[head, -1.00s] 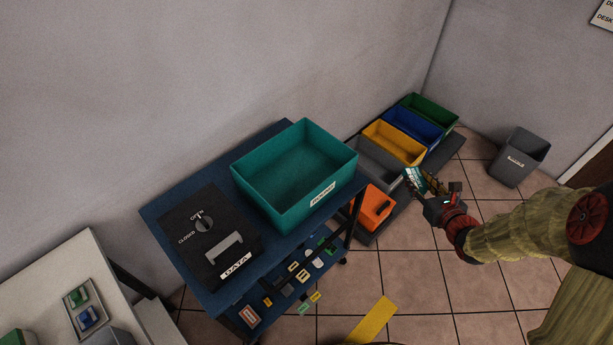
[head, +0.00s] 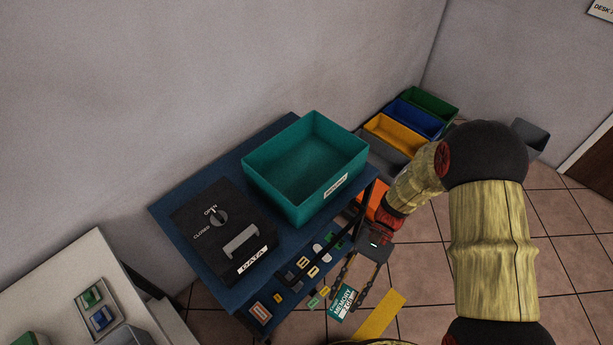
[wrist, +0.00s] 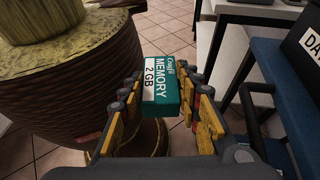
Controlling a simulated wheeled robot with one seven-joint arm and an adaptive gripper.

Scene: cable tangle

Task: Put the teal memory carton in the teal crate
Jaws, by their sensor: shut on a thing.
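In the wrist view the carton (wrist: 165,82) sits between the yellow fingers of my gripper (wrist: 162,105). The teal crate (head: 272,190) stands on the cart's top, up and left of my gripper in the head view. It looks empty, and its front label is too small to read surely.
A black DATA box (head: 208,255) stands beside the crate on the blue cart (head: 178,208). Small items lie on the cart's lower shelf. Grey, yellow (head: 393,138), blue and green bins stand behind, near an orange one. A white table (head: 70,270) is at left.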

